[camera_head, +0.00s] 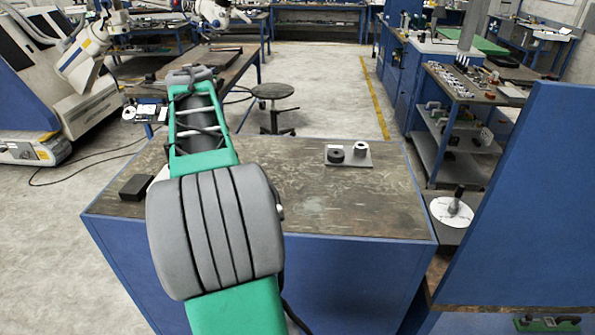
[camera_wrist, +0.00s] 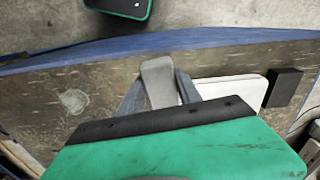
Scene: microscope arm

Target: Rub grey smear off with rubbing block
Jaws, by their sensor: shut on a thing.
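In the wrist view my gripper (camera_wrist: 160,92) is shut on a light grey block, which I take as the rubbing block (camera_wrist: 157,72). The block sits between the two grey fingers, above the worn brown tabletop. A white plate (camera_wrist: 242,86) lies on the table just right of the fingers, partly hidden by my green wrist. Its edge also shows in the head view (camera_head: 161,174). No grey smear shows clearly on the visible part of the plate. In the head view my arm hides the gripper and block. Whether the block touches anything, I cannot tell.
A black block (camera_wrist: 284,88) lies at the plate's right end in the wrist view. A grey tray (camera_head: 350,163) with a black ring and a pale cylinder stands at the table's back right. The tabletop (camera_head: 340,205) right of my arm is otherwise clear. A stool stands behind.

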